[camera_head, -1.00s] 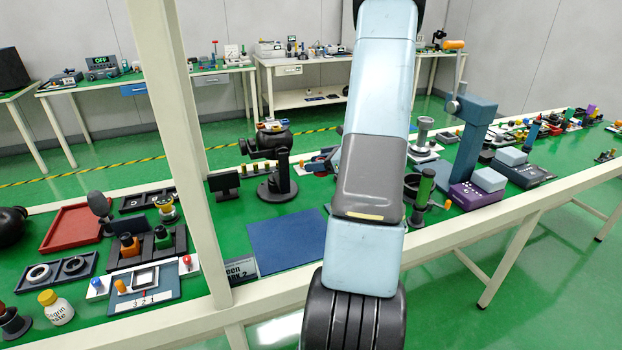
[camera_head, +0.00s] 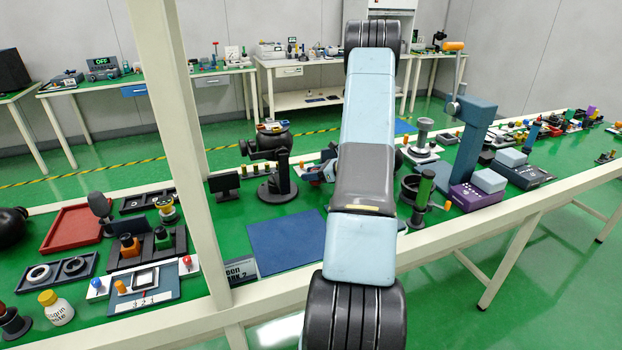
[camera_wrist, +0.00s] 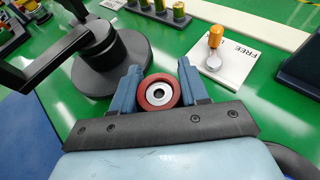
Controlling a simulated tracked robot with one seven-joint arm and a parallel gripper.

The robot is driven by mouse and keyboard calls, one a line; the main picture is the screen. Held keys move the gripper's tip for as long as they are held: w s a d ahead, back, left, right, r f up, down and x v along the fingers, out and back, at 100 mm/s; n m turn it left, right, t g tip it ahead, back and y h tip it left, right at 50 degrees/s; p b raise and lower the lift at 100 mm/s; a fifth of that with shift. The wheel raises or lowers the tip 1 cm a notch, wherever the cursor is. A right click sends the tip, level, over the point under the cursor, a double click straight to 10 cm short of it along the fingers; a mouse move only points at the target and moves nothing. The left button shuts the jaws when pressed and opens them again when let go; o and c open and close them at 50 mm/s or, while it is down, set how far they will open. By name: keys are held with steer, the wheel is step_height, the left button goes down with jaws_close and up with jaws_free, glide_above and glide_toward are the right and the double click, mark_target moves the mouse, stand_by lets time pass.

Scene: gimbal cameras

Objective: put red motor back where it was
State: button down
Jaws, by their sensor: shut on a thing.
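In the wrist view, the red motor (camera_wrist: 159,92) is a short round piece with a red rim, a pale ring and a dark centre. My gripper (camera_wrist: 160,88) is shut on it, with one blue-grey finger on each side. The motor is held in front of a round black stand base (camera_wrist: 112,68) and above the green bench top.
In the wrist view, a white "FREE" card (camera_wrist: 225,62) with an orange-handled piece (camera_wrist: 215,40) lies to the right. Several green cylinders (camera_wrist: 178,12) stand in a dark rack behind. In the head view, a blue mat (camera_head: 285,243) lies bare, near a black gimbal stand (camera_head: 278,178).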

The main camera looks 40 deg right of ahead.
steer(key=shift+f, duration=0.85)
steer(key=c, duration=0.6)
jaws_free()
steer(key=shift+f, duration=0.1)
steer(key=v, duration=1.2)
steer(key=shift+s, duration=0.1)
